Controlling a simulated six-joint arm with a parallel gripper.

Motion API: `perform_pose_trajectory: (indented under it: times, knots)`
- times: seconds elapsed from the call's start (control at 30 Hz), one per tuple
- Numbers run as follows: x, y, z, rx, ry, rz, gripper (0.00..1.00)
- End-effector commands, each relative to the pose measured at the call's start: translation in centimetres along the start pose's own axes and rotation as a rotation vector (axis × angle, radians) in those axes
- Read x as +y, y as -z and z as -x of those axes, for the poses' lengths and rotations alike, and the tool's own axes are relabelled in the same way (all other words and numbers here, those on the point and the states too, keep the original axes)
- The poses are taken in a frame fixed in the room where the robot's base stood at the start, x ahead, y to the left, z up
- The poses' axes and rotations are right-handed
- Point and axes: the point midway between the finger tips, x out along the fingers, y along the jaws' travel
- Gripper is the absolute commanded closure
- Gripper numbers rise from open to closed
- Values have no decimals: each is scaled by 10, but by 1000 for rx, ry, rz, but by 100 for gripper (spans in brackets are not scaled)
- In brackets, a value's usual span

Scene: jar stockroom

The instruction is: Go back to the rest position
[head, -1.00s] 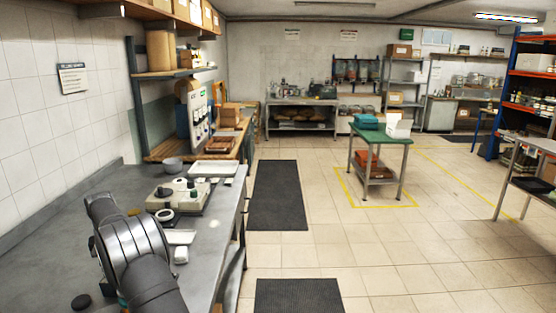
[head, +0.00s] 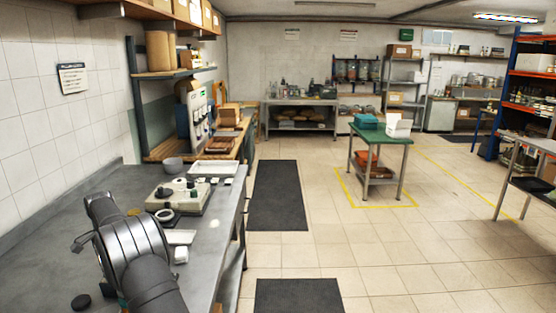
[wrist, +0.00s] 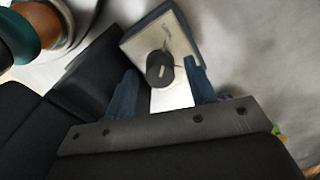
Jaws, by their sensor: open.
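My gripper (wrist: 161,68) shows in the wrist view with its two blue fingers spread apart. I see nothing clamped between them. Beyond the fingers lies a pale, square-edged piece with a dark round knob or disc on it; I cannot tell which bench item it is. In the head view my arm stands over the near end of the grey bench (head: 60,235). The fingers are hidden there behind my own arm, with only a thin dark part showing at its left.
On the bench are a pale device with knobs (head: 178,196), a white tray (head: 214,169), a grey bowl (head: 173,165), small white pieces and a black disc (head: 81,301) near my arm. A tiled wall borders the left. The bench's left strip is clear.

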Motion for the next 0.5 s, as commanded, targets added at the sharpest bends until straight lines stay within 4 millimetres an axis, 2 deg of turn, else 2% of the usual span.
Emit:
perform_pose_trajectory:
  times: [0.5]
  knots:
    - [0, 0, 0, 0, 0, -419, 50]
